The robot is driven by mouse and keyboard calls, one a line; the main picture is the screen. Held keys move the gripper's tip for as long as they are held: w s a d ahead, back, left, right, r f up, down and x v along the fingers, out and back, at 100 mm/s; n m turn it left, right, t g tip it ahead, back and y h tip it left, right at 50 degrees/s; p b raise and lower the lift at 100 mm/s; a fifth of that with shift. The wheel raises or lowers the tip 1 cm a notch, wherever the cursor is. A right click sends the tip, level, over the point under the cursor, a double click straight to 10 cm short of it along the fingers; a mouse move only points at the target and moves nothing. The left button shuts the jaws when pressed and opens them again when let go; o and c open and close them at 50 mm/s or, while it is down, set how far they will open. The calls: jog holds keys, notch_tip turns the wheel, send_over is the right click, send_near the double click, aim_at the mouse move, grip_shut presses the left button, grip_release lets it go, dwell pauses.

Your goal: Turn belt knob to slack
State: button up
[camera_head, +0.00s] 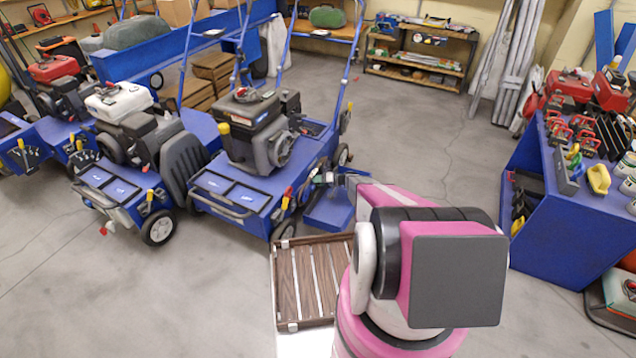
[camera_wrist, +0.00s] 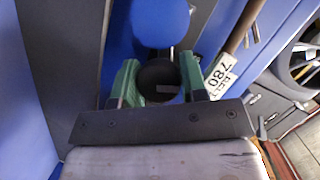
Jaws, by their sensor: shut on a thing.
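The belt knob (camera_wrist: 162,82) shows in the wrist view as a dark round knob in front of blue machine panels. The two green fingers of my gripper (camera_wrist: 159,72) stand on either side of it, shut on it. A white plate (camera_wrist: 219,76) with black lettering, seemingly including "BELT", lies just right of the fingers. In the head view, my gripper (camera_head: 328,180) is at the right side of the nearest blue aerator (camera_head: 240,190). The knob cannot be made out there, and its pointer setting cannot be read in either view.
A wheel (camera_wrist: 290,75) is to the right in the wrist view. More aerators (camera_head: 120,150) stand in a row to the left. A slatted wooden platform (camera_head: 312,280) is below my arm. A blue workbench (camera_head: 565,220) stands right, with open floor between.

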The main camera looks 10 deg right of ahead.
jog(key=shift+d+f+m+g+y, duration=0.1)
jog(key=shift+m+g+y, duration=0.4)
jog(key=shift+m, duration=1.2)
jog(key=shift+y, duration=0.3)
jog(key=o, duration=0.9)
jog(key=v, duration=1)
jog(key=shift+d, duration=0.35)
jog(key=shift+s, duration=0.1)
